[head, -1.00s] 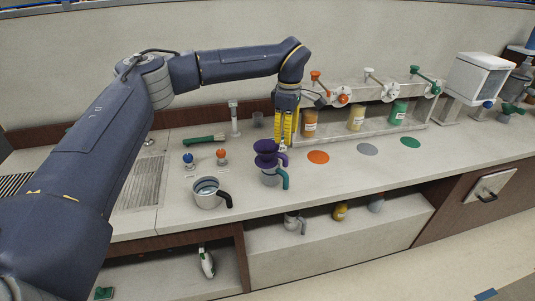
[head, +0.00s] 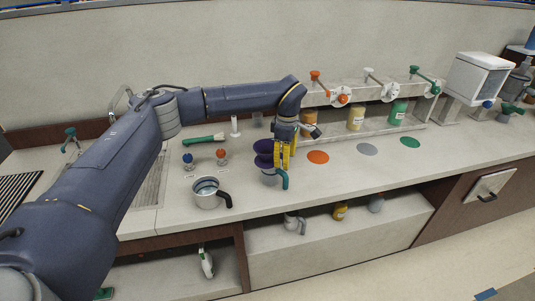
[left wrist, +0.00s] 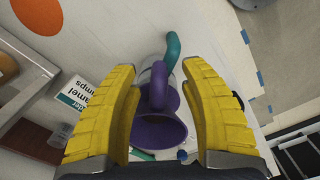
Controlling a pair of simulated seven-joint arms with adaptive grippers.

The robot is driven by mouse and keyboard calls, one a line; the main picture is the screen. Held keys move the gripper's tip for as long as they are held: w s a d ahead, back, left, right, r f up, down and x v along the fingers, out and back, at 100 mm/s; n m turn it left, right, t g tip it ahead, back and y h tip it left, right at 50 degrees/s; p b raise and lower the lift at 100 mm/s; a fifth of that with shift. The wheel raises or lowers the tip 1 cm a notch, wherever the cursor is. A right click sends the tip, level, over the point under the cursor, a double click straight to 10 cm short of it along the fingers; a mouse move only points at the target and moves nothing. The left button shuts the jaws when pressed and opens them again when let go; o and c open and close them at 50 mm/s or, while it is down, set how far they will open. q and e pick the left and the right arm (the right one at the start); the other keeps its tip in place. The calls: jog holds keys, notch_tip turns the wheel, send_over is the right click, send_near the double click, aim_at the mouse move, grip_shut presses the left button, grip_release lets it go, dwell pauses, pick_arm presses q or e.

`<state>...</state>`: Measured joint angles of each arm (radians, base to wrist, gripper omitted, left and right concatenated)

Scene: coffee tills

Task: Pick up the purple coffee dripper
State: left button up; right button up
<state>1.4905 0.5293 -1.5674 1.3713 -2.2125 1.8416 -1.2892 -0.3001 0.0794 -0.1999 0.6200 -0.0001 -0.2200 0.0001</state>
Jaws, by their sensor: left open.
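The purple coffee dripper (head: 264,147) sits upright on a grey cup with a teal handle (head: 284,179) on the counter. My left gripper (head: 284,158) is at its right side, fingers pointing down, partly hiding it in the head view. In the left wrist view the dripper (left wrist: 150,135) and its purple handle (left wrist: 158,86) lie between the two yellow fingers of the left gripper (left wrist: 160,100). The fingers are apart, with space on both sides of the handle. The right gripper is not in view.
A steel pitcher (head: 207,191) with a black handle stands at the front left. Orange (head: 318,157), grey (head: 367,149) and green (head: 411,142) discs mark the counter to the right.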

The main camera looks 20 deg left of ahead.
pick_arm(q)
jog(key=shift+f, duration=0.25)
grip_shut()
dwell(0.6)
